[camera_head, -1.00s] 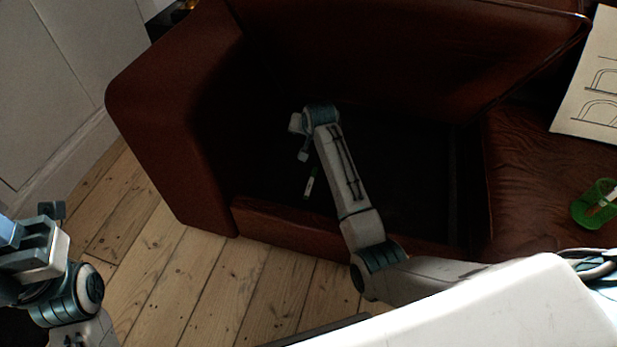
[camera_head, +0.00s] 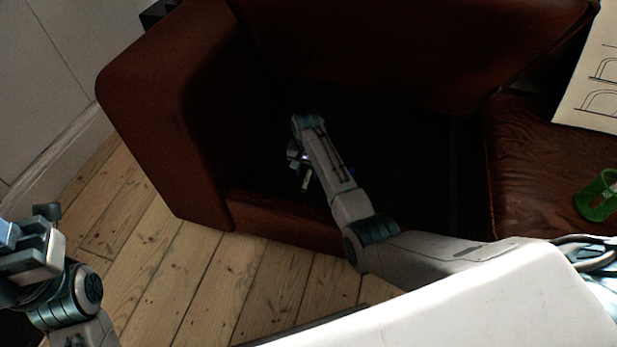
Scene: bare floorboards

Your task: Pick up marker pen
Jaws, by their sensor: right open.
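My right gripper (camera_head: 299,170) is open, low inside the dark seat space of the brown leather sofa. Its arm reaches in from the lower right. The marker pen, white and green earlier, lay in that space by the gripper. It cannot be made out clearly now, as the gripper and shadow cover its spot. I cannot tell whether the fingers are around it or touch it. My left gripper (camera_head: 42,240) is at the left edge above the floor, well away from the sofa seat. Its finger opening is unclear.
The sofa's left armrest (camera_head: 150,125), front rail (camera_head: 275,215) and backrest (camera_head: 370,45) enclose the dark space. A green cup (camera_head: 597,203) and a drawing sheet (camera_head: 594,95) are on the right seat cushion (camera_head: 530,165). Bare floorboards (camera_head: 200,285) lie in front.

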